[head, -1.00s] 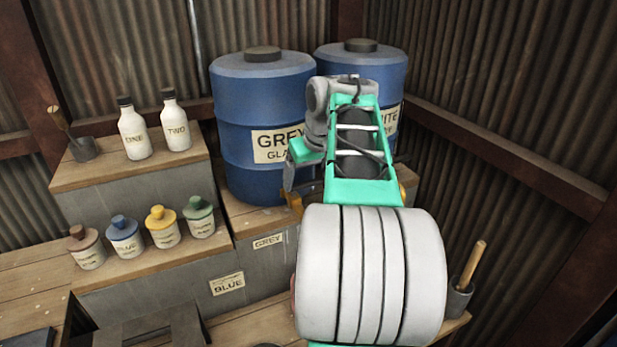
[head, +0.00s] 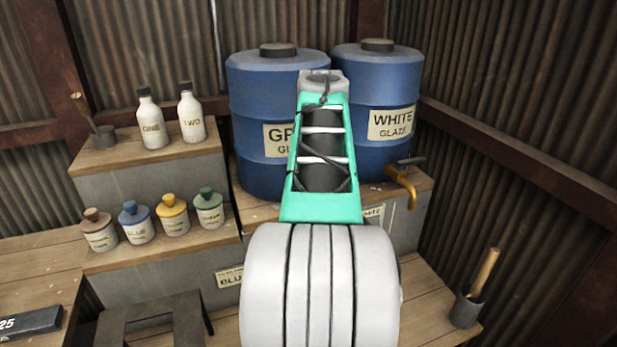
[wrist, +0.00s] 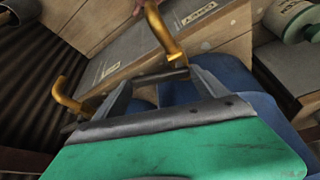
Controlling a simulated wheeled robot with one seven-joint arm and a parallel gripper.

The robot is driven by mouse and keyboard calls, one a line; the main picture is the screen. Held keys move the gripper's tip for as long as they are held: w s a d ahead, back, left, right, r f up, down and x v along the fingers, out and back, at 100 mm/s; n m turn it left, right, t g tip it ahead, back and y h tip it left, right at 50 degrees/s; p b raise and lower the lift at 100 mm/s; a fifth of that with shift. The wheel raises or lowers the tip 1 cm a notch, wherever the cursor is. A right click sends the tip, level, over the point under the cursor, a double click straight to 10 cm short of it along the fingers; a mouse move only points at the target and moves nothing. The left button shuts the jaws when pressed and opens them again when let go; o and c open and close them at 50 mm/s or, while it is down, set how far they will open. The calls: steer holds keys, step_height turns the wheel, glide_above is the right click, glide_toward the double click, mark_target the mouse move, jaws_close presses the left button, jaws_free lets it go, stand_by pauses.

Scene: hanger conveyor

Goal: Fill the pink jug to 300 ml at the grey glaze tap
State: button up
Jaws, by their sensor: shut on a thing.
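The grey glaze tap (wrist: 168,38) is brass and shows at the top of the wrist view, beside the GREY label. My gripper (wrist: 165,82) is at this tap, its jaws shut on the dark tap handle (wrist: 175,76). My arm hides the gripper and this tap in the head view. The blue grey-glaze barrel (head: 262,105) stands behind my arm. A small pink patch (wrist: 148,3) at the top edge of the wrist view, below the spout, looks like part of the pink jug. The rest of the jug is hidden, so its level cannot be read.
The white glaze barrel (head: 385,90) and its brass tap (head: 403,184) stand to the right. Several lidded jars (head: 172,216) and two white bottles (head: 152,122) fill the left shelves. A dark pot (head: 467,307) with a wooden handle is at lower right.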

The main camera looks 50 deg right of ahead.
steer(key=o, duration=2)
steer(key=shift+c, duration=0.2)
steer(key=v, duration=0.8)
